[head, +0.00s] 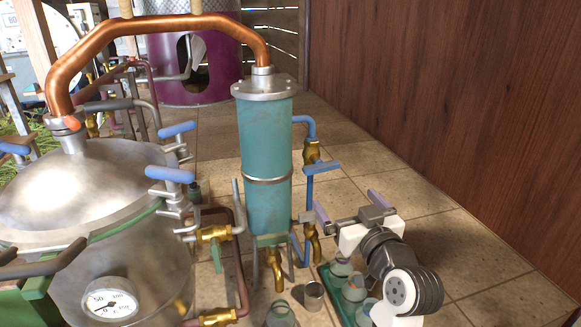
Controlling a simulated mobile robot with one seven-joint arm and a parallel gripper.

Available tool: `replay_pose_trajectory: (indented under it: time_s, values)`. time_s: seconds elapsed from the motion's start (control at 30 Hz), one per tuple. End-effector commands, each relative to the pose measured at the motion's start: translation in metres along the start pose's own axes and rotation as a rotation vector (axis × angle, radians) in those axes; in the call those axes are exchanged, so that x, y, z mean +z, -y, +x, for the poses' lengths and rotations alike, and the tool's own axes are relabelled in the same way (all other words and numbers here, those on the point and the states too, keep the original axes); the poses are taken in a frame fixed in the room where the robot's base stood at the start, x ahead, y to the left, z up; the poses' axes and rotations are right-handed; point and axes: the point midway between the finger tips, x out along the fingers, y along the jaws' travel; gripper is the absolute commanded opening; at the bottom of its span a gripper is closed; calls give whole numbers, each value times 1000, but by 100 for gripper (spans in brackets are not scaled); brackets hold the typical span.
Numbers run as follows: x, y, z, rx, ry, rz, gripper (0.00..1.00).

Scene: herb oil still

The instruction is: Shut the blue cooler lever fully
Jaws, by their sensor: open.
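The blue cooler lever (322,167) sits on a brass valve (311,152) in the blue pipe to the right of the teal cooler column (265,150). Its handle lies crosswise to the upright pipe. My gripper (351,206) is open and empty, below and to the right of the lever. Its two pale purple fingers point up and left, one on each side of a clear gap. The fingers look apart from the lever, though the depth between them is hard to tell.
A domed steel still (80,190) with other blue handles (170,174) stands at left. A copper pipe (160,24) arches to the cooler top. A green tray (337,294) of jars and a metal cup (313,295) stand below. A wooden wall (460,90) bounds the right; tiled floor lies between.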

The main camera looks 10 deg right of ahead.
Motion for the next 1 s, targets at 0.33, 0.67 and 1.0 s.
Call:
replay_pose_trajectory:
  time_s: [0.33,0.67,1.0]
  values:
    - [-2,-5,18,17,11,-69,100]
    - [-2,-6,88,17,11,-66,100]
    - [0,-7,127,20,10,-68,100]
